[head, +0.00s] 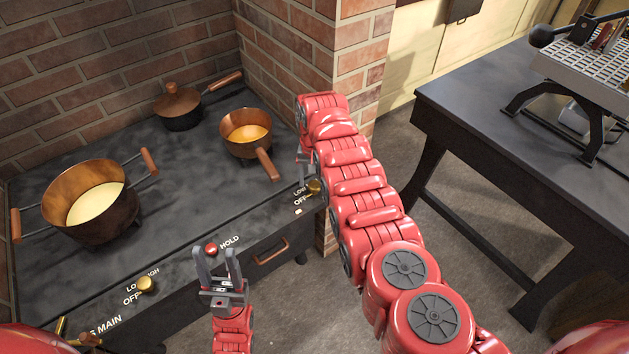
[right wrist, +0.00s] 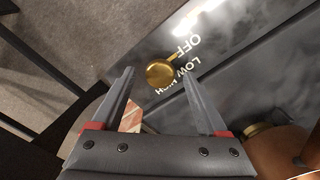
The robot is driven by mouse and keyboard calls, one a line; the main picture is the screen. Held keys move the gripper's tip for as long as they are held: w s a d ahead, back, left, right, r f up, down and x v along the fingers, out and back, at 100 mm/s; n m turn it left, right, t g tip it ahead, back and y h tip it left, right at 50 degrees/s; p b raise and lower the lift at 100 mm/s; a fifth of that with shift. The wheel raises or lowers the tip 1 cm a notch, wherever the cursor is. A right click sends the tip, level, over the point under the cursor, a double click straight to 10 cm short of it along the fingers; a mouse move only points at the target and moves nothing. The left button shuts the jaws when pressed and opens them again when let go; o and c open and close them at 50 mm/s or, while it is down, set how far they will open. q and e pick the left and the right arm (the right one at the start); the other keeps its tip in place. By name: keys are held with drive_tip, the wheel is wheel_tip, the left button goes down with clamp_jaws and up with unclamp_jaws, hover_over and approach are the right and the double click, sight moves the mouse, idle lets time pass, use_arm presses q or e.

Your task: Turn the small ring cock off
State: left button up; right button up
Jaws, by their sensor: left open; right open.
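A brass cock (head: 313,187) sits at the right end of the stove's front, below the small copper pan, beside LOW and OFF lettering. In the head view my right arm partly hides that gripper. A second brass cock (head: 145,285) is further left. My left gripper (head: 217,258) is open and empty before the stove, near the red HOLD button.
The stove top (head: 180,215) carries a large copper pot (head: 88,225), a small copper pan (head: 240,140) and a lidded pan (head: 182,122). The red button (head: 211,249) is on the front edge. A brick pillar (head: 345,50) stands behind; a dark table (head: 480,90) is at right.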

sight(314, 185)
wheel_tip(314, 185, up, 17)
drive_tip(key=b, duration=0.1)
drive_tip(key=shift+s+f, duration=0.1)
drive_tip(key=shift+f, duration=0.1)
idle(0.5)
